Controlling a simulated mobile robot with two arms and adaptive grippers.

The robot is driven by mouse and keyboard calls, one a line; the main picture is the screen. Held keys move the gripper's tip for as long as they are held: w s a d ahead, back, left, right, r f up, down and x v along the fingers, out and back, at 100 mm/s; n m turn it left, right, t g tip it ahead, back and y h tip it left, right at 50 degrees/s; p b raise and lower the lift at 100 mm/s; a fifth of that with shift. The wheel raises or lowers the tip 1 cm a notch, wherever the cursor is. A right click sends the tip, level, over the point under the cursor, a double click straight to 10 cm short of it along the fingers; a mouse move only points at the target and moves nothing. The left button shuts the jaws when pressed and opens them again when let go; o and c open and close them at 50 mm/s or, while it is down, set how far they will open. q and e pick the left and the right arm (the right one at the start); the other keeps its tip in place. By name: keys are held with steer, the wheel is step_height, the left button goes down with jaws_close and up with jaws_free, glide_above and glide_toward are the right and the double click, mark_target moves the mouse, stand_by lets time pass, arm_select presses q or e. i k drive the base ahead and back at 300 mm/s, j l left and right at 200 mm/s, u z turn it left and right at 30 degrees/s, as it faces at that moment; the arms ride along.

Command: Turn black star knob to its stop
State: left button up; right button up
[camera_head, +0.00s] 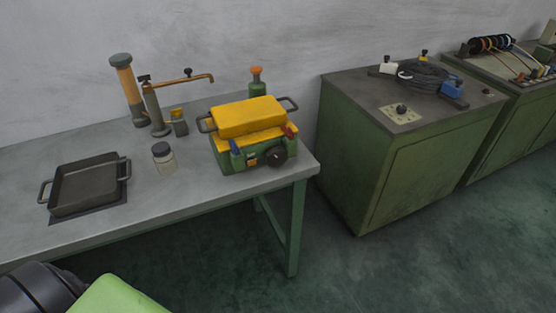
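A small black knob (402,108) stands on a pale square plate (391,114) on top of the green cabinet (345,155), near its front left. It is too small to tell whether it is star-shaped or how it is turned. A black round part (276,156) also shows on the front of a green and yellow box on the table; I cannot tell its exact shape. Neither of my grippers is in view, and nothing touches the knob. Part of my own body shows at the lower left.
The grey table (210,188) holds a dark tray (88,184), a jar (164,158), a brass tap (180,80), a green and yellow box (226,158) and a bottle (257,82). A coiled black cable (424,75) lies behind the knob. The floor before the cabinet is clear.

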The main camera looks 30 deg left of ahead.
mark_target(277, 155)
steer(key=i+u, duration=0.15)
steer(key=u, duration=1.45)
steer(key=i+l+u, duration=0.1)
steer(key=l+u, duration=0.35)
steer(key=l, duration=0.15)
steer(key=l+u, duration=0.45)
steer(key=k+l+u, duration=0.15)
steer(key=l+u, duration=0.3)
steer(key=l, duration=0.25)
steer(key=k+l+u, duration=0.2)
steer(key=l+u, duration=0.25)
steer(key=l, duration=0.15)
